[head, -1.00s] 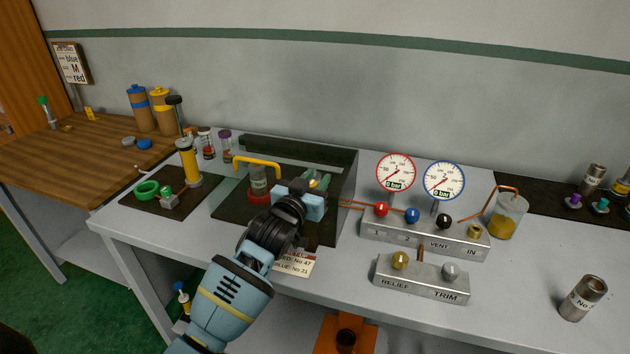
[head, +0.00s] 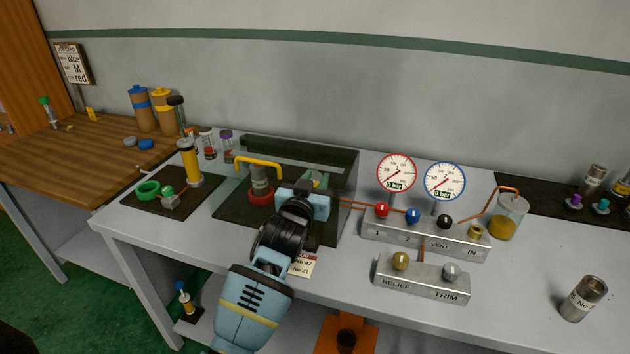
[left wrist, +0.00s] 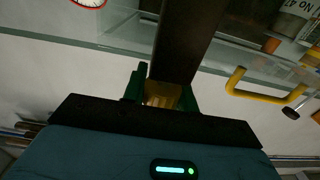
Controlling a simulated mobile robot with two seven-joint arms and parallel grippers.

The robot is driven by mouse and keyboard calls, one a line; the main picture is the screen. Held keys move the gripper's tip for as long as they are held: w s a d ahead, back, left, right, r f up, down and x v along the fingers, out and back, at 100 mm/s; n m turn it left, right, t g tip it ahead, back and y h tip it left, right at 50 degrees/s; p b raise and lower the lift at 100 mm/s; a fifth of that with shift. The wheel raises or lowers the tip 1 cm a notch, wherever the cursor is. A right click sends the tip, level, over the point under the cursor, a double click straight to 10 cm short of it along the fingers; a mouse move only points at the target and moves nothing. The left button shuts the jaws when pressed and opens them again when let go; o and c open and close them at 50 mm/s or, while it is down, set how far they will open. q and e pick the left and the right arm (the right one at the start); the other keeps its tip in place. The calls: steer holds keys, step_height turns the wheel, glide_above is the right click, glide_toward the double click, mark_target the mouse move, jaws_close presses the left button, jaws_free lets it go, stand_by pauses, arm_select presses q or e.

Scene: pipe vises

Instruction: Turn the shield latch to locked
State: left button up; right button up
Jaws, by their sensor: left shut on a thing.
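The clear shield (head: 345,200) is a see-through box at the middle of the grey bench. A yellow handle (head: 257,162) shows at its left part, and also in the left wrist view (left wrist: 238,82). My left gripper (head: 318,181) is at the shield; its blue body hides much of what it grips. In the left wrist view its green fingers (left wrist: 160,92) are shut on a small brass-yellow piece (left wrist: 162,94), which looks like the shield latch. A dark bar (left wrist: 188,42) runs up from it. Whether the latch is locked I cannot tell. My right gripper is not in view.
Right of the shield are a valve block (head: 420,238), red and blue gauges (head: 396,173) and a relief/trim block (head: 422,280). A grey cylinder (head: 583,298) stands at the front right. A pump with a yellow body (head: 189,163) stands on the left mat.

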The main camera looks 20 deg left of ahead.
arm_select(q)
steer(key=o, duration=0.9)
steer(key=shift+o, duration=0.2)
steer(key=s, duration=0.7)
steer(key=shift+s, duration=0.4)
steer(key=shift+a, duration=0.1)
steer(key=s+a+f+m+g, duration=0.1)
steer(key=s+f+g, duration=0.1)
steer(key=s+f, duration=0.75)
steer(key=s+f+g, duration=0.2)
steer(key=s+f, duration=0.4)
steer(key=f, duration=0.6)
steer(key=s+f+g, duration=0.1)
steer(key=s+f, duration=0.3)
steer(key=s, duration=0.3)
steer(key=s+f+g+h, duration=0.1)
steer(key=s+f, duration=0.3)
steer(key=s, duration=0.4)
steer(key=s+a+f+g, duration=0.1)
steer(key=s+f+g, duration=0.2)
steer(key=s+f, duration=0.2)
steer(key=s, duration=0.3)
steer(key=shift+s+m+h, duration=0.2)
steer(key=shift+m+h, duration=0.1)
steer(key=shift+m, duration=0.1)
